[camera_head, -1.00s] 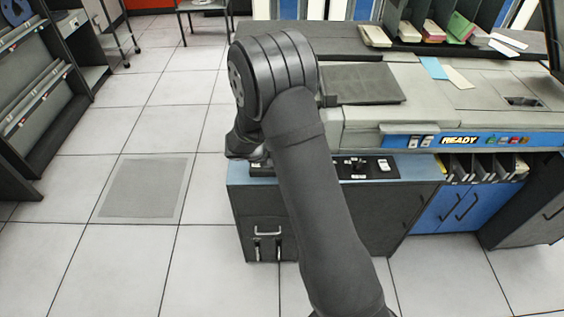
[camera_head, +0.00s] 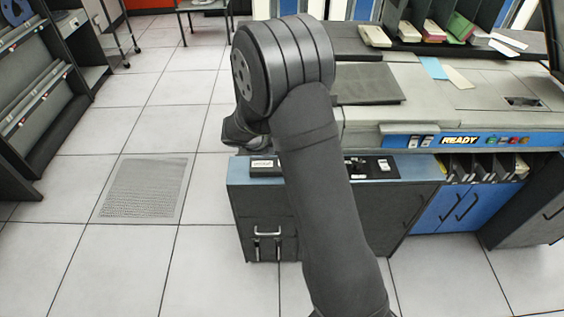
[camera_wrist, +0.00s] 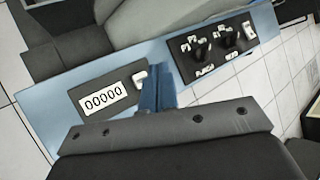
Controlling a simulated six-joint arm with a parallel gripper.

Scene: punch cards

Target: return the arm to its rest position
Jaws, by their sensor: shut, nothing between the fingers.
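My gripper (camera_wrist: 158,76) shows in the wrist view as two blue fingers pressed together, with nothing between them. It points over a blue-edged ledge that carries a counter reading 00000 (camera_wrist: 100,101) and a black switch panel (camera_wrist: 212,48). I cannot tell the height of the fingertips above the ledge. In the head view my dark arm rises from the bottom and bends near the top middle, and the fingers are hidden behind it.
The card machine (camera_head: 460,95) with a READY strip stands right of my arm. Card stacks (camera_head: 375,36) lie on its back shelf. The counter (camera_head: 264,167) sits on the ledge left of my forearm. Open tiled floor (camera_head: 130,260) lies left, with a dark rack (camera_head: 50,110) at the far left.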

